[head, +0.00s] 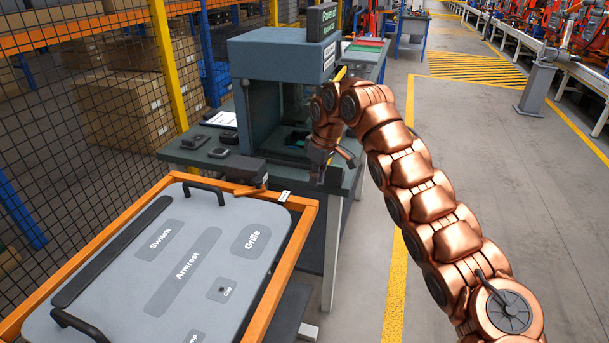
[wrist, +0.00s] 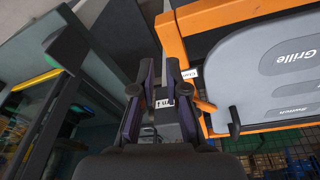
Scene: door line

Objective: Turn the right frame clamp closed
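The orange frame (head: 304,222) holds a grey panel and fills the lower left of the head view. At its far edge is a dark block (head: 237,170) with a short orange lever (head: 243,190), apparently the frame clamp. The lever also shows in the wrist view (wrist: 204,105), just right of the right finger and outside the gap. My gripper (wrist: 159,64) is open, its dark fingers apart. A grey block with a white label shows between them, and I cannot tell whether they touch it. In the head view my gripper (head: 325,168) is right of the clamp, above the bench edge.
The grey panel (head: 205,262) has labelled recesses and black handles. A bench (head: 345,185) with a dark teal press housing (head: 280,55) stands behind the frame. Small black parts (head: 195,141) lie on it. A mesh fence runs along the left.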

